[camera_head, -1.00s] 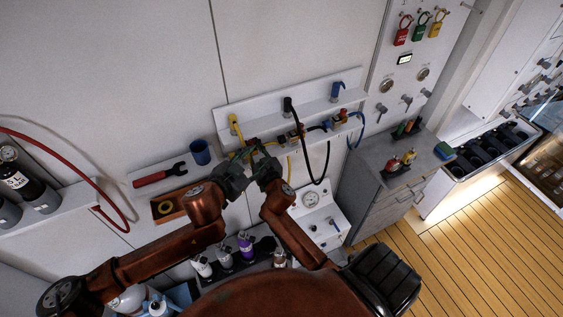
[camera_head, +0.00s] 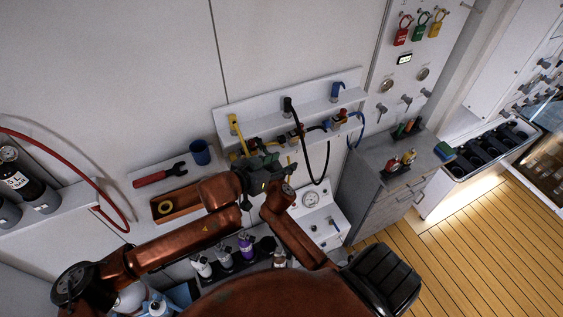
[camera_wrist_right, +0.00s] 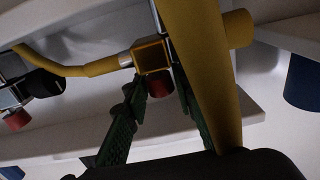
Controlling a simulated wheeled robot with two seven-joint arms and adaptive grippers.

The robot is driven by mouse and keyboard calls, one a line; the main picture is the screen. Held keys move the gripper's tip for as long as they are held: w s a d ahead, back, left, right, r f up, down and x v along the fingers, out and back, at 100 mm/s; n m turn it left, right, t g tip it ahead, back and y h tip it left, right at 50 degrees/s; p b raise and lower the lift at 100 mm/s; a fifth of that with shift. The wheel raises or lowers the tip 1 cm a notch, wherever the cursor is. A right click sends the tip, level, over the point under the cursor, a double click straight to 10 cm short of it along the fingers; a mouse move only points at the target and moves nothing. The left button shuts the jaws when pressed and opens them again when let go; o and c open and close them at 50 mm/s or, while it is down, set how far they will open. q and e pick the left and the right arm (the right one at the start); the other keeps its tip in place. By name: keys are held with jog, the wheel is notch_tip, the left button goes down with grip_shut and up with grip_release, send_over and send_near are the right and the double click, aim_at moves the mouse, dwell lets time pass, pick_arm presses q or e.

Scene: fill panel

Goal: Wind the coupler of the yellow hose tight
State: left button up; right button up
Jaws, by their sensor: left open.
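The yellow hose (camera_head: 235,130) hangs at the left end of the white wall shelf. In the right wrist view its thin end (camera_wrist_right: 100,67) runs into a squarish brass-yellow coupler (camera_wrist_right: 151,56) with a red knob (camera_wrist_right: 159,84) below it. My right gripper's green fingers (camera_wrist_right: 160,82) are apart, one on each side of the red knob; I cannot tell whether they touch it. A thick yellow part (camera_wrist_right: 203,75) crosses in front. My left gripper (camera_head: 268,163) is open just below the fittings. It overlaps my right gripper in the head view, so fingertip contact is hidden.
A black hose (camera_head: 327,160) and a blue hose (camera_head: 357,130) hang to the right. A blue cup (camera_head: 200,152) and a red wrench (camera_head: 160,175) are on the left ledge. A gauge panel (camera_head: 325,215) and bottles (camera_head: 225,257) are below.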

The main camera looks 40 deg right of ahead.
jog(key=o, duration=0.3)
jog(key=shift+f, duration=0.1)
jog(key=shift+o, duration=0.2)
jog(key=shift+s, duration=0.15)
jog(key=v, duration=1.1)
jog(key=shift+s, duration=0.4)
